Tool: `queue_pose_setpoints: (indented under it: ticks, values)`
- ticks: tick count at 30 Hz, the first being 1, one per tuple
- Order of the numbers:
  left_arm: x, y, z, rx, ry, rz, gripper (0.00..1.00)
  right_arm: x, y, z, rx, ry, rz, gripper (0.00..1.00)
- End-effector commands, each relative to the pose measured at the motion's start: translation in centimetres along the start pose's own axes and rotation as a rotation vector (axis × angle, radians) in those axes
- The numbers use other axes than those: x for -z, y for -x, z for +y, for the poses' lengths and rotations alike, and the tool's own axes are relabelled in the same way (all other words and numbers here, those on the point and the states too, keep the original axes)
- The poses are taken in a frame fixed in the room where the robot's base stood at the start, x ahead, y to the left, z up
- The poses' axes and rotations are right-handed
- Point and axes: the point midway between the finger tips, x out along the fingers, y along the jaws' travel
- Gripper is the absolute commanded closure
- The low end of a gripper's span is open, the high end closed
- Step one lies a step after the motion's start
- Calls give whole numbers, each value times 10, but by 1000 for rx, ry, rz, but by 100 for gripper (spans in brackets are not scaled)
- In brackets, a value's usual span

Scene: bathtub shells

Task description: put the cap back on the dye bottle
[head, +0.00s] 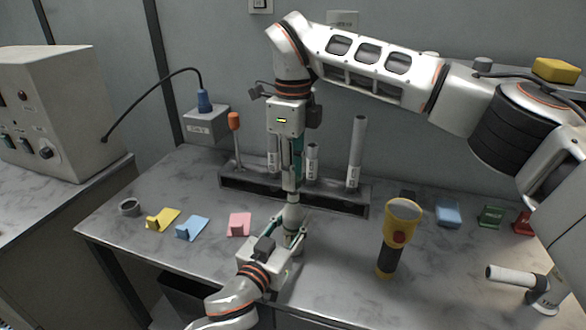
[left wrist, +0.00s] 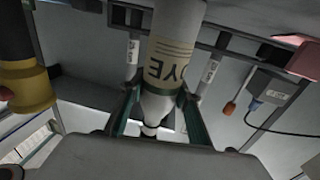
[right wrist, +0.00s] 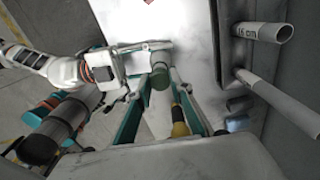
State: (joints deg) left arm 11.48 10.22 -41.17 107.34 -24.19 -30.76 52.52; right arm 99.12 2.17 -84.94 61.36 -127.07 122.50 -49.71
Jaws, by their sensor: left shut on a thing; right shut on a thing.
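The dye bottle (left wrist: 170,65), with a pale DYE label and a conical shoulder, is held upright by my left gripper (head: 290,228). Its shoulder also shows in the head view (head: 292,212). The left wrist view is upside down, so the nozzle (left wrist: 150,129) points down there. My right gripper (head: 292,188) comes from above, directly over the bottle, shut on a small grey-green piece (right wrist: 160,76) that looks like the cap. The fingers partly hide it. I cannot tell whether the cap touches the nozzle.
A dark rack (head: 340,195) with white tubes stands behind the grippers. A yellow flashlight (head: 400,225) stands to the right. Yellow, blue (head: 192,228) and pink (head: 239,224) pieces and a grey ring (head: 130,207) lie left.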

Motion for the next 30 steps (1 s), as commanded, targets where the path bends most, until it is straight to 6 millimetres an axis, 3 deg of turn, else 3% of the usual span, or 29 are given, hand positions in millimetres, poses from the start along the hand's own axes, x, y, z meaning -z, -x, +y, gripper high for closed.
queue_pose_setpoints:
  ticks: [12, 30]
  values:
    - [-1, 0, 0, 0, 0, -1, 100, 0, 0, 0, 0, 0, 1, 86]
    - [-1, 0, 0, 0, 0, -1, 100, 0, -18, 0, 0, 1, 2, 86]
